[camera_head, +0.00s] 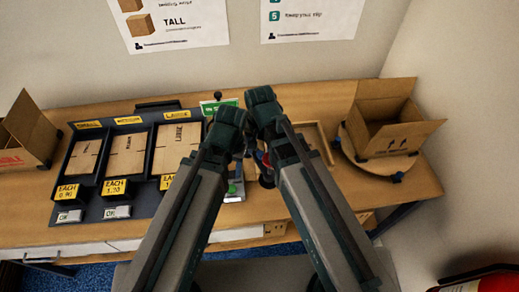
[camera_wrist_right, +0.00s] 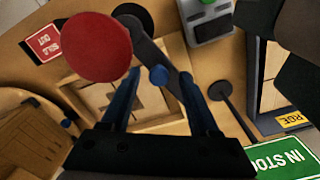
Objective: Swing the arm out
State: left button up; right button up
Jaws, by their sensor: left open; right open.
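A dark swing arm (camera_wrist_right: 150,42) with a round red disc (camera_wrist_right: 100,47) at one end shows in the right wrist view, above a wooden tray. A small blue knob (camera_wrist_right: 158,75) stands on it. My right gripper (camera_wrist_right: 160,88) is open, its two blue fingers on either side of the knob; I cannot tell whether they touch it. In the head view the red part (camera_head: 267,161) shows only partly, between my two forearms. My left gripper (camera_head: 230,130) is close beside the right one over the bench, and its fingertips are mostly hidden.
A wooden tray (camera_head: 322,141) lies right of my arms. An open carton (camera_head: 385,128) sits on a round turntable (camera_head: 350,152) at the right. Bins of flat cartons with a black frame (camera_head: 62,205) stand left. A green sign (camera_head: 214,104) stands behind.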

aim_at(260, 153)
notch_tip(260, 153, up, 13)
jog(key=p, duration=1.3)
jog(key=shift+r, duration=0.2)
